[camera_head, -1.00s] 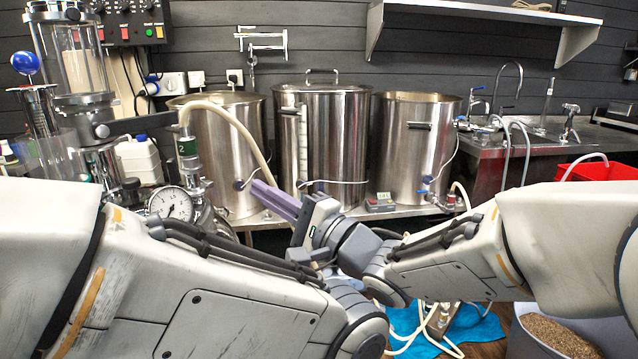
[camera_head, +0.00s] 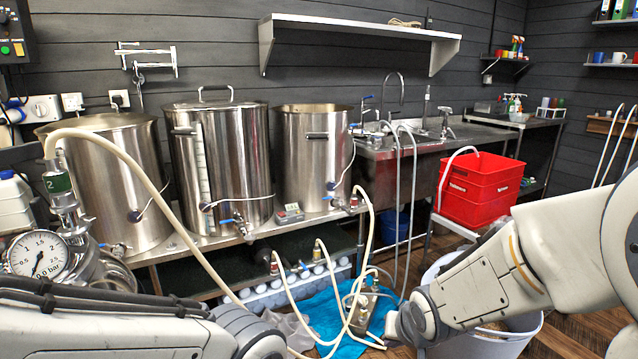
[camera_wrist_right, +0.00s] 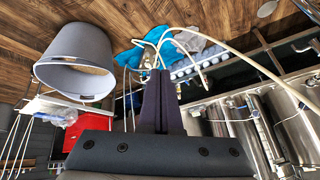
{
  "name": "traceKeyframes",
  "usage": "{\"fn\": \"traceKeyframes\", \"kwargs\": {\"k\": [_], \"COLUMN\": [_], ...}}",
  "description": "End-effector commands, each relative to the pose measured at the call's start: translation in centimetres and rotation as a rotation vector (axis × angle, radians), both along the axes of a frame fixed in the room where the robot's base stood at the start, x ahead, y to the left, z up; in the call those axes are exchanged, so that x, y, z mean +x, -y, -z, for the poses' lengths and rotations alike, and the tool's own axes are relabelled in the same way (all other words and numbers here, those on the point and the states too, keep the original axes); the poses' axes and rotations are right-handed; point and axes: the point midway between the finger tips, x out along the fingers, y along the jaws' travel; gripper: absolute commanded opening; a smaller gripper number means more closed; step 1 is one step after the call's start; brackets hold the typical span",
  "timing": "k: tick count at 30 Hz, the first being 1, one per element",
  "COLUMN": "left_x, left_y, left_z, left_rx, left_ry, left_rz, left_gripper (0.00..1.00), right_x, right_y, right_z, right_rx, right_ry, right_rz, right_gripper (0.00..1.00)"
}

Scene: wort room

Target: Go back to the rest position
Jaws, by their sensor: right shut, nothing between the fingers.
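My right gripper (camera_wrist_right: 158,76) shows in the right wrist view as two dark purple fingers pressed together, shut and empty. They point toward the floor area with hoses and a blue cloth. In the head view my right arm comes in from the right. Its wrist is at the lower middle, and the fingers cannot be made out there. My left arm crosses the lower left of the head view, and its gripper is out of view.
Steel kettles (camera_head: 222,150) stand on a low metal bench. A pressure gauge (camera_head: 38,255) and hose are at the left. Red crates (camera_head: 482,185) stand at the right. A grey bucket (camera_wrist_right: 60,82) is on the wooden floor, near hoses and a blue cloth (camera_head: 326,318).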

Motion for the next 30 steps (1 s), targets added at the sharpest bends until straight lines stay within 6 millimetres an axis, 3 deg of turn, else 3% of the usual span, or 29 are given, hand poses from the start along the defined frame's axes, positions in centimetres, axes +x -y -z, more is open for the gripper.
{"fn": "traceKeyframes", "kwargs": {"k": [3, 12, 20, 30], "left_x": [0.0, 0.0, 0.0, 0.0], "left_y": [0.0, 0.0, 0.0, 0.0], "left_z": [0.0, 0.0, 0.0, 0.0], "left_rx": [0.000, 0.000, 0.000, 0.000], "left_ry": [0.000, 0.000, 0.000, 0.000], "left_rz": [0.000, 0.000, 0.000, 0.000], "left_gripper": [0.51, 0.51, 0.51, 0.51], "right_x": [-2.7, -9.1, -11.0, -15.8], "right_y": [2.0, 4.7, -0.3, -5.8], "right_z": [1.4, 3.5, 1.8, -0.3], "right_rx": [-0.063, -0.130, -0.143, -0.165], "right_ry": [-0.101, -0.325, -0.343, -0.392], "right_rz": [-0.038, -0.165, -0.331, -0.565], "right_gripper": [0.00, 0.00, 0.00, 0.00]}}
